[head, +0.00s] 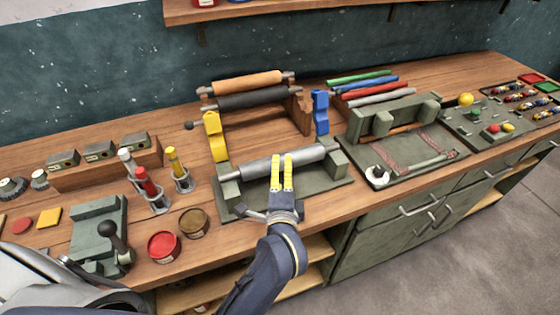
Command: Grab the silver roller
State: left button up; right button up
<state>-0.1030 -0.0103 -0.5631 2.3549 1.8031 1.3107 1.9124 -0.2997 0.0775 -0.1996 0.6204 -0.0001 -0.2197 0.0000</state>
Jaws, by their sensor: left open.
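The silver roller (252,168) lies level across a dark green stand (336,184) at the front middle of the bench, its ends resting on the stand's end blocks. My left gripper (282,160) is at the roller from the front side, with its two yellow fingers open and a small gap between them. The fingers overlap the roller's middle in the picture and hide part of it. I cannot tell whether they touch it. My right gripper is not in view.
Behind the stand, a rack (298,108) carries an orange roller (245,83) and a dark roller (252,98), with yellow (215,137) and blue (320,112) pieces at its sides. Red (163,247) and brown (194,223) tins stand left of the stand. A tool tray (455,148) lies right.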

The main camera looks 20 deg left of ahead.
aim_at(283, 167)
pick_arm(q)
jog(key=shift+x, duration=2.95)
jog(key=shift+c, duration=0.2)
jog(key=shift+r, duration=0.1)
grip_shut()
